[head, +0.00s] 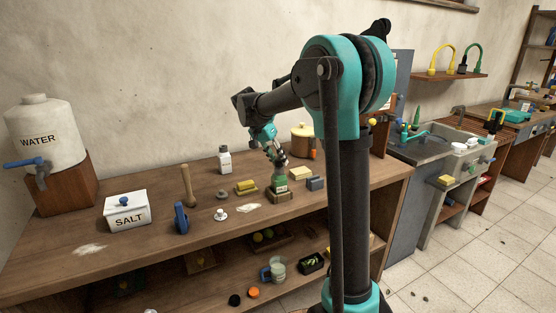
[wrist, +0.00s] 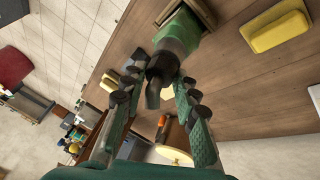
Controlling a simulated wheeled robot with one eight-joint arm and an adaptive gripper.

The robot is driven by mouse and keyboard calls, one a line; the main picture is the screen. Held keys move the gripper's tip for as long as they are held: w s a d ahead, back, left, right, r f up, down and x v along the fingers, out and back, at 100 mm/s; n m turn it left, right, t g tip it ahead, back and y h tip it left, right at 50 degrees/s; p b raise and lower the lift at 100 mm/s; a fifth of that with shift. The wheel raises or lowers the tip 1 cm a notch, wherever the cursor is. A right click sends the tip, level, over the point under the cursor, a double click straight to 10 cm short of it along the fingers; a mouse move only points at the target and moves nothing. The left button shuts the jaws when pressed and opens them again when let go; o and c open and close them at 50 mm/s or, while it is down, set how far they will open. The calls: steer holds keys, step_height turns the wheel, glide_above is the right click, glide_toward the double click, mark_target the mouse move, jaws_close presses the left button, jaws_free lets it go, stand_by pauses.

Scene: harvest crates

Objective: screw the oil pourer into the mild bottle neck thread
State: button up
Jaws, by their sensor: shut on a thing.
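A green bottle (head: 280,180) with a pale label stands upright in a square wooden holder (head: 279,195) on the workbench. The label is too small to read. In the wrist view, the bottle (wrist: 181,34) is at the top, with the dark oil pourer (wrist: 155,88) at its neck. My gripper (wrist: 160,74) is shut on the pourer, with a finger on each side. In the head view, my gripper (head: 277,157) is right above the bottle. The thread is hidden, so I cannot tell how far the pourer sits in it.
A white bottle (head: 225,160), yellow sponges (head: 246,186), a blue-grey block (head: 315,183) and a lidded tan pot (head: 303,140) stand close around. Further left are a wooden pestle (head: 187,186), a blue tool (head: 181,217) and a salt box (head: 125,210).

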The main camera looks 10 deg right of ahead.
steer(key=shift+m+g, duration=0.4)
steer(key=shift+m, duration=0.5)
steer(key=shift+d+m+g, duration=0.1)
steer(key=shift+m+g, duration=0.3)
steer(key=shift+m, duration=0.5)
steer(key=shift+f+m+g, duration=0.1)
steer(key=shift+m+g, duration=0.2)
steer(key=shift+m, duration=0.5)
steer(key=o, duration=0.9)
steer(key=shift+w, duration=0.1)
steer(key=shift+o, duration=0.2)
